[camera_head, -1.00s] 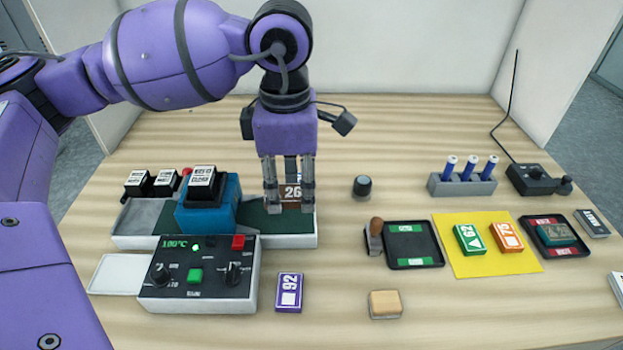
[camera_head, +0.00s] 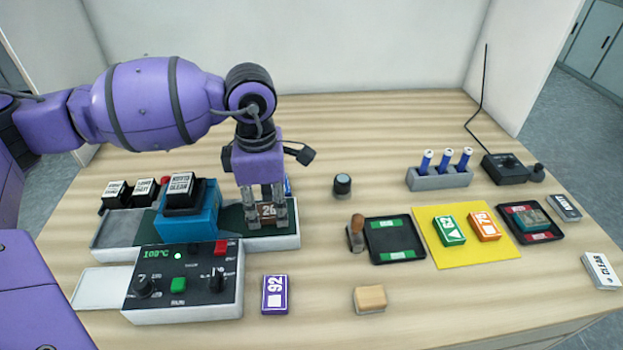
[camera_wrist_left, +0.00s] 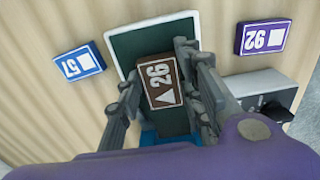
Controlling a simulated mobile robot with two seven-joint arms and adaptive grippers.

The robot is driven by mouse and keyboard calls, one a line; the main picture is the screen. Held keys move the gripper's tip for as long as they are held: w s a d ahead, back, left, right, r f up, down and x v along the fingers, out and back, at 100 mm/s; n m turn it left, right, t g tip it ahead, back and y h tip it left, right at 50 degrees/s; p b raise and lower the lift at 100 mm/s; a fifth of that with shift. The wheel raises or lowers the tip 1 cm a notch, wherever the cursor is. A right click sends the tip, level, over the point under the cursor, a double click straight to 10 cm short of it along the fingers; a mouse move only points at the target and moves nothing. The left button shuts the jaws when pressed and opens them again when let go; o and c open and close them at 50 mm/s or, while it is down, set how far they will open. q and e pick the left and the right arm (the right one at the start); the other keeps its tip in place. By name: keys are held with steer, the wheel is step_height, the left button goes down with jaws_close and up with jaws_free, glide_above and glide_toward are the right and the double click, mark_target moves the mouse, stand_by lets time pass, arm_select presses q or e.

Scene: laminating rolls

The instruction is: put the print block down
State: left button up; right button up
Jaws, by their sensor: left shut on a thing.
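The print block is a brown block marked 26 with a white triangle (camera_head: 267,212). My left gripper (camera_head: 266,222) is shut on it, with one finger on each side. The block is over the dark green bed (camera_head: 232,222) at the right end of the laminating machine. In the left wrist view the brown block (camera_wrist_left: 159,82) sits between the two fingers (camera_wrist_left: 160,95), with green bed around it. I cannot tell if it touches the bed. My right gripper is not in view.
The machine's blue press (camera_head: 188,218) stands left of the gripper, with the control box (camera_head: 185,285) in front. A purple block 92 (camera_head: 275,295) lies front right. A blue block 57 (camera_wrist_left: 79,62) lies beyond the bed. Table right of the machine is clear up to a black knob (camera_head: 342,185).

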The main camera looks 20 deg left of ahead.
mark_target(268, 210)
arm_select(q)
steer(key=shift+f, duration=0.25)
steer(key=o, duration=1.1)
step_height(268, 210, up, 12)
steer(key=shift+r, duration=0.25)
